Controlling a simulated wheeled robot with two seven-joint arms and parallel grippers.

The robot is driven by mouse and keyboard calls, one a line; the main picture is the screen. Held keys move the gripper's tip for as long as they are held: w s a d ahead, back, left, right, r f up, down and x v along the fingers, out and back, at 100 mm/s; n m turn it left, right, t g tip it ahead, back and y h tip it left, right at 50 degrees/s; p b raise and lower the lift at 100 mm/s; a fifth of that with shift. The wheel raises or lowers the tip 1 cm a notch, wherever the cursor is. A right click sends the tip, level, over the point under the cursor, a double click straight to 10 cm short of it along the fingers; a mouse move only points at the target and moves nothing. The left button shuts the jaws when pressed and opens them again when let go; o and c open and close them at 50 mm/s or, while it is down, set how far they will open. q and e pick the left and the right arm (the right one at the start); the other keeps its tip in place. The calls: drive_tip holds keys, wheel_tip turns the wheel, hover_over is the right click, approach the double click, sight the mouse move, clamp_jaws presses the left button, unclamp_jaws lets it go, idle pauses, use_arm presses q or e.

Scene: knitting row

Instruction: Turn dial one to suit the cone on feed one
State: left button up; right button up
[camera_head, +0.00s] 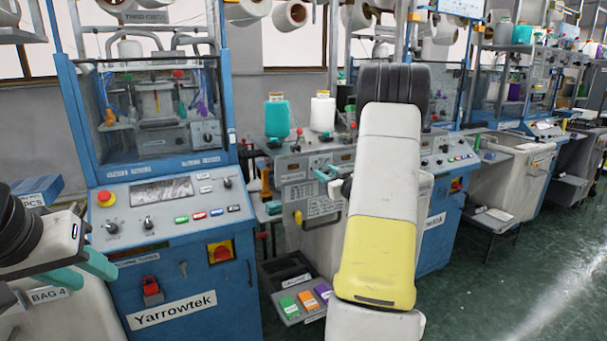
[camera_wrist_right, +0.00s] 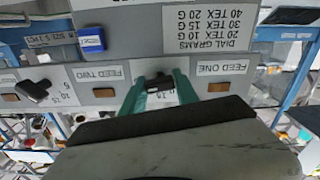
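Dial one's black knob (camera_wrist_right: 159,83) sits on the grey panel beside the FEED ONE label (camera_wrist_right: 222,68), upside down in the right wrist view. My right gripper (camera_wrist_right: 160,92) has its teal fingertips on both sides of this knob and looks closed on it. The fingers hide part of the scale. In the head view my right gripper (camera_head: 326,174) is at this panel, partly behind my arm. A teal cone (camera_head: 277,119) stands above the panel's left side, a white cone (camera_head: 322,112) to its right. My left gripper (camera_head: 82,272) is open and empty at lower left.
A DIAL GRAMS chart (camera_wrist_right: 210,28) reads 20 TEX 10 G, 30 TEX 15 G, 40 TEX 20 G. Dial two (camera_wrist_right: 34,91) is near the FEED TWO label (camera_wrist_right: 99,74). The blue Yarrowtek machine (camera_head: 185,270) stands left. A tray with coloured tags (camera_head: 305,300) lies below.

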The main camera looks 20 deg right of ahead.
clamp_jaws()
drive_tip(key=shift+n, duration=0.3)
drive_tip(key=n, duration=0.3)
drive_tip(key=shift+n, duration=2.1)
drive_tip(key=o, duration=1)
unclamp_jaws()
drive_tip(key=shift+c, duration=0.2)
